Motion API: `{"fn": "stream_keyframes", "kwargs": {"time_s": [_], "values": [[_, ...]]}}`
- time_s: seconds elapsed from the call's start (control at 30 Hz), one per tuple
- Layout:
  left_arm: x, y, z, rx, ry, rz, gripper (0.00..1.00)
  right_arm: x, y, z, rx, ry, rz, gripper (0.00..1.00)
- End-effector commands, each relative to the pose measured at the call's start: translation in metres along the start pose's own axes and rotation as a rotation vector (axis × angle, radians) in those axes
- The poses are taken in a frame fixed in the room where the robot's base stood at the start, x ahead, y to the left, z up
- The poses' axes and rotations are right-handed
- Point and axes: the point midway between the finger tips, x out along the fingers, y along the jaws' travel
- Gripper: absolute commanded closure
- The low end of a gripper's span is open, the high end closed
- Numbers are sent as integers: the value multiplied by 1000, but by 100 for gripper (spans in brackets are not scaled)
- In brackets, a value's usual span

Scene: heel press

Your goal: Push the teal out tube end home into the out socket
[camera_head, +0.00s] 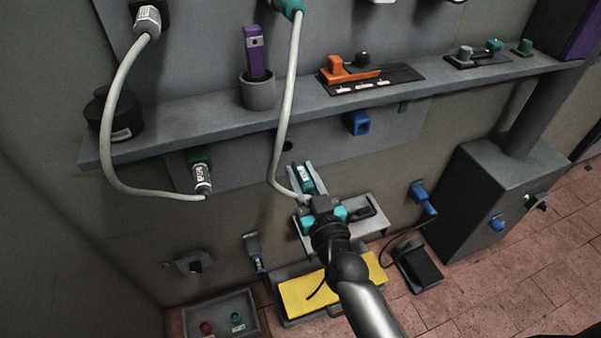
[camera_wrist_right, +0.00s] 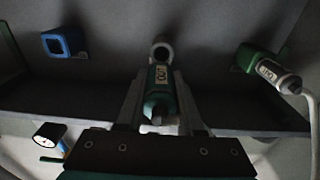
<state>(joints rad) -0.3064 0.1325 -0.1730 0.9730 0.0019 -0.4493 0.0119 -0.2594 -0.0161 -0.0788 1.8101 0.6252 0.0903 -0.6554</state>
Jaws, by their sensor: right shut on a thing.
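The teal out tube end (camera_head: 306,178) has a white label. It also shows in the wrist view (camera_wrist_right: 159,91), with "OUT" on the label. My right gripper (camera_head: 306,184) is shut on it, with one finger along each side in the wrist view (camera_wrist_right: 160,104). A round pale ring with a dark hole, which looks like the out socket (camera_wrist_right: 161,50), is straight beyond the tube end. I cannot tell whether they touch. In the head view a small dark hole (camera_head: 288,146) shows on the wall panel above the tube end. My left gripper is not in view.
A grey shelf (camera_head: 200,121) runs above the gripper. A blue square socket (camera_head: 358,123) is on the right. A yellow-topped block (camera_head: 300,295) stands below.

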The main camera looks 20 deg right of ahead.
Motion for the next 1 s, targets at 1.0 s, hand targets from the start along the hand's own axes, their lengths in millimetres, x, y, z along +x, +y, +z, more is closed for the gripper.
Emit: {"fn": "stream_keyframes", "kwargs": {"time_s": [1.0], "values": [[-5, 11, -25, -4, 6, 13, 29, 39, -1, 2, 1, 4, -4, 100]]}}
